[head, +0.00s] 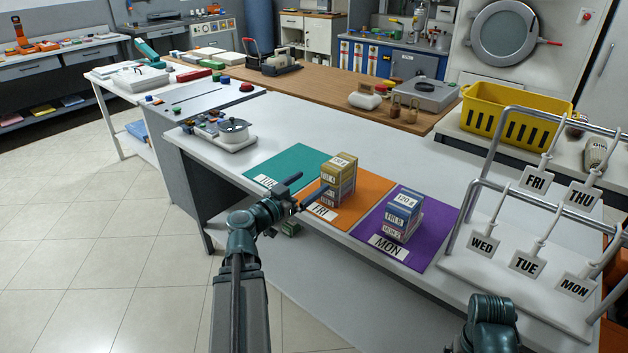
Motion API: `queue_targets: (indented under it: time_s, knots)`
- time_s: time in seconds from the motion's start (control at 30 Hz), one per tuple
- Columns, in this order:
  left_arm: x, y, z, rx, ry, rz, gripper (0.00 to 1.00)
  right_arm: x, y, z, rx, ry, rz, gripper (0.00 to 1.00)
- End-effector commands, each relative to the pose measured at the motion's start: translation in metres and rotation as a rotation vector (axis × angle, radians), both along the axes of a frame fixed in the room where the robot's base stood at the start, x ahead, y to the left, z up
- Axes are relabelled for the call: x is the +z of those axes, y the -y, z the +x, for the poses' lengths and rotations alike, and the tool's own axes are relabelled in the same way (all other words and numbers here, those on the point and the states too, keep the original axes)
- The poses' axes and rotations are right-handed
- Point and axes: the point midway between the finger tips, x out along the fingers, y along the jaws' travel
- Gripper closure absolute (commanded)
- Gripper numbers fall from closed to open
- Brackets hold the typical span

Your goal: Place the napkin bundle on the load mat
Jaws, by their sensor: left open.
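Three flat mats lie along the table's front edge: teal (292,160), orange (366,190) and purple (436,215), each with a day label. A stack of tan and brownish labelled blocks (339,178) stands on the orange mat. A stack with a blue block above pinkish ones (403,214) stands on the purple mat. I cannot tell which block, if any, is the napkin bundle, or which mat is the load mat. My left gripper (310,186) is open and empty, over the front of the teal and orange mats, left of the tan stack. My right gripper is out of view.
A metal rack with hanging day tags (527,263) stands at the right. A yellow crate (512,112) is behind it. The white table (320,122) behind the mats is clear.

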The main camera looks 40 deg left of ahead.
Motion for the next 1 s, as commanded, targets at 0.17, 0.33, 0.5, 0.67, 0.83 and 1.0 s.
queue_targets:
  time_s: [0.17,0.33,0.5,0.67,0.83,1.0]
  knots:
    - [0.0000,0.0000,-0.0009,-0.001,-0.002,-0.022,0.00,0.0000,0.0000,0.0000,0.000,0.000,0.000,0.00]
    - [-0.0001,0.0006,-0.0009,-0.001,-0.021,-0.266,0.00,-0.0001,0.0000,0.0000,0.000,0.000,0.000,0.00]
    - [-0.0003,0.0015,-0.0008,-0.001,-0.055,-0.703,0.00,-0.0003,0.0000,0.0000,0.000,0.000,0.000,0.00]
    - [-0.0004,0.0024,-0.0009,0.000,-0.088,-1.127,0.00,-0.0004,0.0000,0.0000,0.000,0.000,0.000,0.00]
    - [-0.0006,0.0033,-0.0009,0.000,-0.123,-1.576,0.00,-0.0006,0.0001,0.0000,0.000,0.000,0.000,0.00]
    - [-0.0007,0.0041,-0.0009,0.000,-0.159,-2.027,0.00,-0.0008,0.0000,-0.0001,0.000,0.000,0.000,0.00]
